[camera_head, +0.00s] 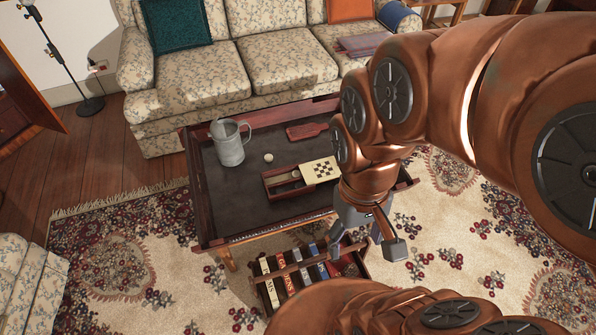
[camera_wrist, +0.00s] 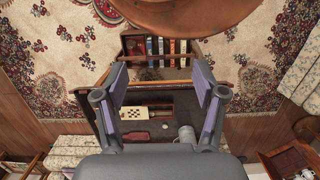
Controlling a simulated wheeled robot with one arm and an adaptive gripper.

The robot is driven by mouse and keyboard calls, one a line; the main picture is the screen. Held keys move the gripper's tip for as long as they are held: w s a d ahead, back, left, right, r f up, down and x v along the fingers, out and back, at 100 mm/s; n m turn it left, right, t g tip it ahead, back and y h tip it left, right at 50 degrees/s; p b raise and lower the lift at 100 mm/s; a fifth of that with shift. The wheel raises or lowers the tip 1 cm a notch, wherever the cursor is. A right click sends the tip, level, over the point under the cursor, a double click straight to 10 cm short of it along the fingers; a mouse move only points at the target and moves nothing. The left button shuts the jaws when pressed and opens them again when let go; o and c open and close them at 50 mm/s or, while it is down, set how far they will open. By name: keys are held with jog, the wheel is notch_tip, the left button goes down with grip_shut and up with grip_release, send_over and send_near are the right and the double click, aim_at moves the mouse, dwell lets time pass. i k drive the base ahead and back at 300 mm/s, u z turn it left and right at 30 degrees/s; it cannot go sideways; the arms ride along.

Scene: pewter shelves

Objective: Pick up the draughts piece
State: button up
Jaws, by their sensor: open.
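A small pale round piece (camera_head: 268,157), which looks like the draughts piece, lies on the dark top of the low wooden table (camera_head: 232,205). It also shows as a tiny light spot in the wrist view (camera_wrist: 165,126). Beside it is a wooden box (camera_head: 284,190) with a checkered lid (camera_head: 321,170) partly slid open; another pale round thing in the box is too small to identify. My gripper (camera_head: 366,242) is open and empty, above the table's front right side. In the wrist view its two fingers (camera_wrist: 160,88) stand wide apart, with the table beyond them.
A grey metal jug (camera_head: 230,145) stands left of the piece. A red-brown paddle-like board (camera_head: 307,131) lies behind the box. A rack of books (camera_head: 268,285) is at the table's front. A floral sofa (camera_head: 215,75) stands behind. The table's left front is clear.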

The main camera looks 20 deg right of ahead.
aim_at(268, 158)
jog(key=u, duration=0.95)
jog(key=k, duration=1.25)
jog(key=u, duration=1.1)
jog(key=i, duration=1)
jog(key=z, duration=0.25)
jog(key=i, duration=2.1)
jog(key=z, duration=1.15)
jog(key=i, duration=1.05)
jog(key=z, duration=1.55)
jog(key=i, duration=0.6)
jog(key=z, duration=0.45)
